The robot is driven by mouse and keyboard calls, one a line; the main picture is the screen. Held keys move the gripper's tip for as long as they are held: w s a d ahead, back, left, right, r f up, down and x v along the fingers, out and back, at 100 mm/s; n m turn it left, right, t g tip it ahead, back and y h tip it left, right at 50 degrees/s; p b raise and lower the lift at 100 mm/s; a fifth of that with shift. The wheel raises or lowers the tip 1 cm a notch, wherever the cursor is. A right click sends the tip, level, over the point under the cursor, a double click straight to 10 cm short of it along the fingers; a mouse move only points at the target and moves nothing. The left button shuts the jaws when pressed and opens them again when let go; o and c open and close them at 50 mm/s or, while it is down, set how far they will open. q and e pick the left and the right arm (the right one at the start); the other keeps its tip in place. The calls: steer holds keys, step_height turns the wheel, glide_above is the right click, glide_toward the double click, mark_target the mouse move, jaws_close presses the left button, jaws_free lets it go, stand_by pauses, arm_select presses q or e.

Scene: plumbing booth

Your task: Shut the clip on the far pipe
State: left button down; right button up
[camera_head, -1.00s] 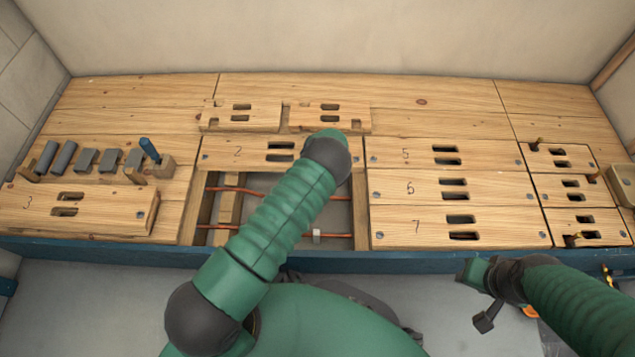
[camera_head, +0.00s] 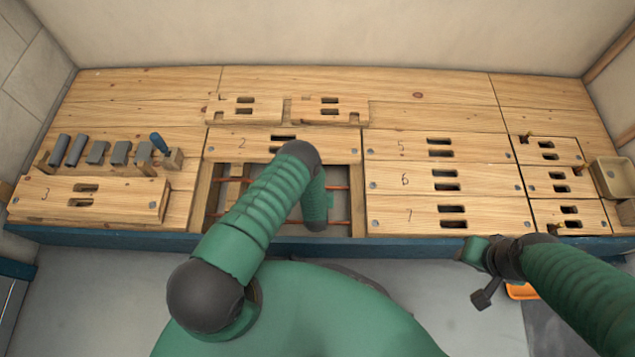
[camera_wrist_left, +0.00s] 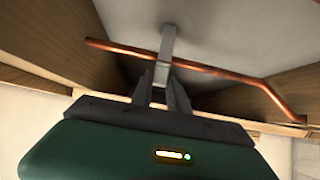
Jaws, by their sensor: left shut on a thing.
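In the head view an open bay under board 2 shows two copper pipes, the far pipe (camera_head: 338,188) and the near pipe (camera_head: 338,223). My left arm reaches down into the bay and hides its own gripper. In the left wrist view my left gripper (camera_wrist_left: 165,78) is shut on a light grey clip (camera_wrist_left: 168,42) at a copper pipe (camera_wrist_left: 215,70). Which of the two pipes this is, and whether the clip is closed, I cannot tell. My right gripper (camera_head: 478,252) hangs in front of the bench, away from the pipes; its fingers are unclear.
Wooden boards frame the bay: board 2 (camera_head: 225,143) behind, boards 6 (camera_head: 400,172) and 7 (camera_head: 400,212) to the right, board 3 (camera_head: 120,200) to the left. Grey blocks and a blue-handled tool (camera_head: 158,143) stand at the left. A beige bin (camera_head: 610,178) is at the right.

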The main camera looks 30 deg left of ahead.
arm_select(q)
steer(key=shift+s+d+f+t+y+b, duration=0.25)
steer(key=shift+f+t+y+b, duration=0.2)
steer(key=shift+t, duration=0.35)
steer(key=shift+s, duration=0.1)
steer(key=c, duration=1.4)
jaws_free()
steer(key=shift+o, duration=0.6)
steer(key=shift+a+r, duration=0.1)
